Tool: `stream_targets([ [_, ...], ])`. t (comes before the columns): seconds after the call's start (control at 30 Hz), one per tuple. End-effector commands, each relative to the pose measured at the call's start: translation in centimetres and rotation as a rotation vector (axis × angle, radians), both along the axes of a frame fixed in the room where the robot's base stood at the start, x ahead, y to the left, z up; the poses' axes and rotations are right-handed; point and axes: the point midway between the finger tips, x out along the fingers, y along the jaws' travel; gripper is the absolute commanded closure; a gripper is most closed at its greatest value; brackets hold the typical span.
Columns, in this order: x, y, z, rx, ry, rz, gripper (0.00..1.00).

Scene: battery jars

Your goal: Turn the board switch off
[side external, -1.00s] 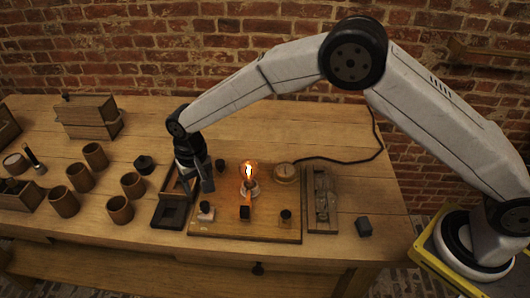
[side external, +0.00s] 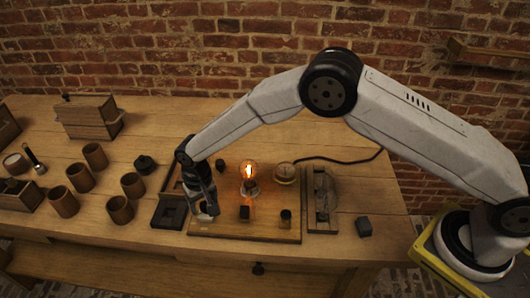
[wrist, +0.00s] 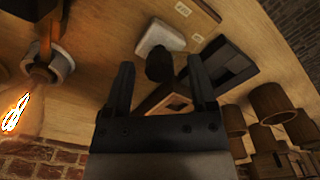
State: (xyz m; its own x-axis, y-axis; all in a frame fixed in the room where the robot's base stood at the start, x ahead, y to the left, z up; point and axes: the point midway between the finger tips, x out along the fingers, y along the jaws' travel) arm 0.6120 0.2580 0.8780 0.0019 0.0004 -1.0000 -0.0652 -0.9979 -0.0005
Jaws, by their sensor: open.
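The board (side external: 265,232) lies on the bench, and the lamp (side external: 248,172) on it glows orange. The lit lamp also shows at the left of the wrist view (wrist: 17,113). The board switch, a white block (wrist: 160,37) with a dark knob (wrist: 159,66), stands at the board's left front corner. In the side view my gripper (side external: 206,212) is down at the switch and hides most of it. In the wrist view my gripper (wrist: 163,72) is open, with the knob showing between the fingertips. I cannot tell whether either finger touches it.
A dark tray (side external: 167,218) lies close left of the board. Several brown cups (side external: 120,209) stand further left.

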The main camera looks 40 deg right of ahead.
Motion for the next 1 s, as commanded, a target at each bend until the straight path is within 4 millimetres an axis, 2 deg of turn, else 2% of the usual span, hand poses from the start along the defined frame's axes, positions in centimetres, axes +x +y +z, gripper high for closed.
stream_targets([
  [0.2, 0.01, 0.0, -0.04, 0.0, 0.0, 0.0, 0.27],
  [0.27, 0.01, 0.0, -0.03, 0.0, 0.0, 0.0, 0.43],
  [0.43, 0.01, 0.01, -0.02, 0.0, 0.0, 0.0, 0.97],
  [0.47, 0.01, 0.01, -0.02, 0.0, 0.0, 0.0, 1.0],
  [0.77, 0.01, 0.03, 0.0, 0.001, 0.0, 0.016, 1.0],
  [1.0, 0.0, 0.04, -0.01, 0.0, 0.001, 0.092, 1.0],
])
